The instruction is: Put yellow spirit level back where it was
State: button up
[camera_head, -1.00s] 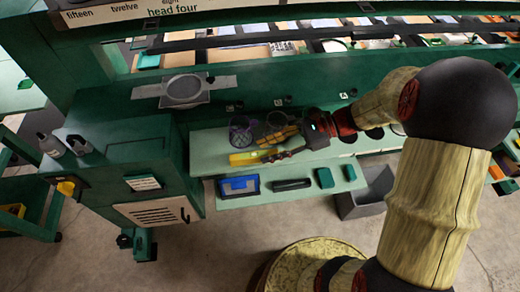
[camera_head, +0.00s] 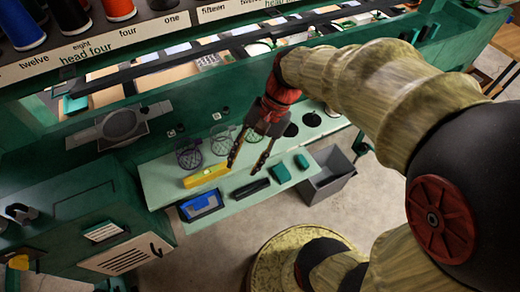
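The yellow spirit level (camera_head: 206,175) lies on the pale green shelf (camera_head: 160,189), near its left part, behind the blue-and-black case. My gripper (camera_head: 245,168) is just to the right of the level, pointing down over the shelf. Its two fingers are spread apart with nothing between them. The gripper is apart from the level in this view; its height above the shelf is hard to judge.
Round holders (camera_head: 189,154) stand behind the level. The blue-and-black case (camera_head: 201,205), a black case (camera_head: 250,189) and small green boxes (camera_head: 281,173) lie along the shelf's front. A grey bin (camera_head: 329,173) stands at right. A green cabinet (camera_head: 75,215) is at left.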

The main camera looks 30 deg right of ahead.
jog(key=s+d+r+n+t+h, duration=0.2)
jog(key=s+r+n+t+h, duration=0.2)
jog(key=r+n, duration=0.4)
jog(key=shift+s+d+n+t+h, duration=0.3)
jog(key=shift+n+t+h, duration=0.4)
jog(key=shift+t+h, duration=0.3)
jog(key=shift+r, duration=0.1)
